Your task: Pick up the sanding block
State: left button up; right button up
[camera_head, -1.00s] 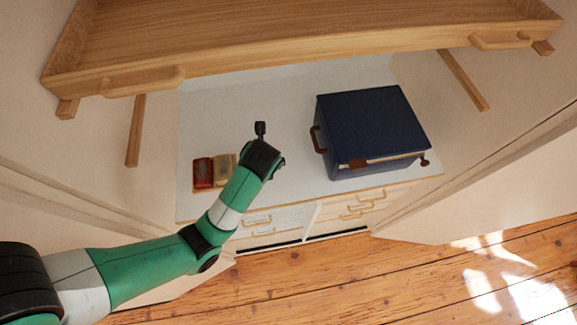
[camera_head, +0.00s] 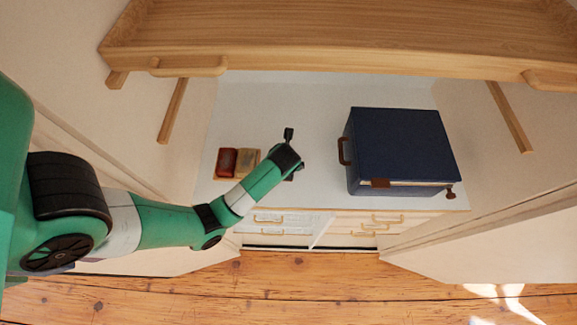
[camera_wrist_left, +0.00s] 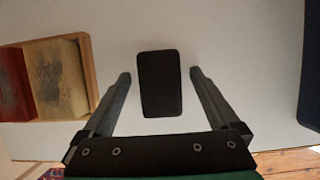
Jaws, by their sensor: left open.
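A flat dark block (camera_wrist_left: 160,84) with rounded corners lies on the white top in the left wrist view, between the fingertips and apart from both. It looks like the sanding block, though I cannot be sure. My left gripper (camera_wrist_left: 160,74) is open and empty around it, one finger on each side. In the head view my left gripper (camera_head: 291,154) is over the white top, between a small wooden tray and a blue box, and it hides the dark block there. My right gripper is not in view.
The wooden tray (camera_wrist_left: 91,73) at the left holds a red block (camera_head: 227,162) and a worn tan block (camera_head: 248,164). The large blue box (camera_head: 400,145) stands to the right. Drawers (camera_head: 300,228) are below the front edge.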

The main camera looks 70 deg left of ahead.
pick_arm(q)
grip_shut()
dwell(0.4)
jog(key=shift+r, duration=0.15)
